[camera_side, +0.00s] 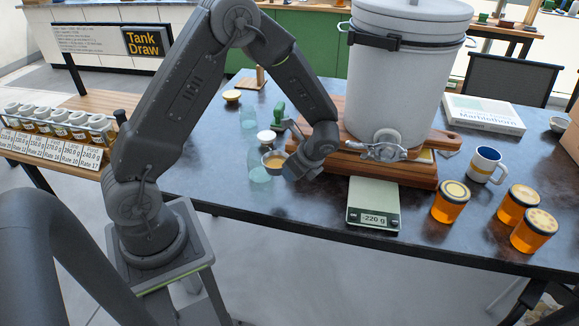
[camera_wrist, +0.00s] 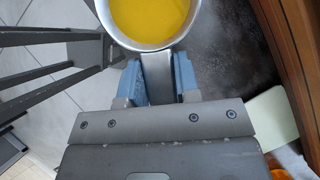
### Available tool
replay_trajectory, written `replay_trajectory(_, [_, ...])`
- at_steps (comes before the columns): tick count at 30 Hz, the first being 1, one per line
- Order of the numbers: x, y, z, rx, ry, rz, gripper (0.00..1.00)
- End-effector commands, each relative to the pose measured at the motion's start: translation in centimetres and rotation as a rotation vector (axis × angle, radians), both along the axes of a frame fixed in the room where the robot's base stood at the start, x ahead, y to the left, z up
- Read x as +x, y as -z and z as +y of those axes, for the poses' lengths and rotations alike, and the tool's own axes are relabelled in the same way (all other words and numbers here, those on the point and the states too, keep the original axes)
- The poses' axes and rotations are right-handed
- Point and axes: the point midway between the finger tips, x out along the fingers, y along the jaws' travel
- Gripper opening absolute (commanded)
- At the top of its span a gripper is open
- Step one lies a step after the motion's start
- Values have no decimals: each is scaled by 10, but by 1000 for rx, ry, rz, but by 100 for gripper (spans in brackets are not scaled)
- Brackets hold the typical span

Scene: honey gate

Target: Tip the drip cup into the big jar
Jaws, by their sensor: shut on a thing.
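My gripper (camera_wrist: 157,82) is shut on the handle (camera_wrist: 157,68) of the drip cup (camera_wrist: 150,45). The cup is a round metal cup with yellow-orange honey (camera_wrist: 150,17) in it, and it looks about level. In the side view the cup (camera_side: 274,161) is at the end of my gripper (camera_side: 289,160), left of the wooden stand. A clear greenish glass jar (camera_side: 260,175) stands just below and left of the cup; whether they touch I cannot tell. Another clear glass jar (camera_side: 248,117) stands farther back. Which one is the big jar is unclear.
A white bucket (camera_side: 405,85) with a tap stands on a wooden stand (camera_side: 385,168). A scale (camera_side: 373,204) reading -220 g is in front, empty. Several orange honey jars (camera_side: 450,203) and a mug (camera_side: 486,165) stand at right. A green-handled object (camera_side: 279,112) stands behind the cup.

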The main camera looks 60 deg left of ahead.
Motion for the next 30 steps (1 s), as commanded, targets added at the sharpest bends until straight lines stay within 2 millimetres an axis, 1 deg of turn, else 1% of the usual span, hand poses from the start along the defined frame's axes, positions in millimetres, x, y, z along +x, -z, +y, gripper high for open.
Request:
replay_trajectory(1, [1, 1, -11, 0, -130, 0, 0])
replay_trajectory(3, [1, 0, -25, 0, -316, 1, 0])
replay_trajectory(6, [1, -2, -44, 1, -551, 1, 0])
replay_trajectory(9, [2, -5, -59, 0, -765, 1, 0])
replay_trajectory(12, [5, -9, -67, 0, -971, 0, 0])
replay_trajectory(14, [8, -13, -65, 0, -1105, 1, 0])
replay_trajectory(15, [11, -15, -59, 0, -1201, 1, 0])
replay_trajectory(17, [13, -17, -48, 0, -1316, 1, 0])
replay_trajectory(20, [17, -19, -22, 0, -1463, 1, 0])
replay_trajectory(23, [18, -21, 10, 0, -1596, 0, 0])
replay_trajectory(26, [17, -21, 49, 0, -1730, -1, 0])
replay_trajectory(27, [16, -21, 67, 0, -1788, 0, 0])
replay_trajectory(29, [14, -21, 94, 0, -1874, 0, 0])
replay_trajectory(30, [13, -21, 113, 1, -1931, -1, 0])
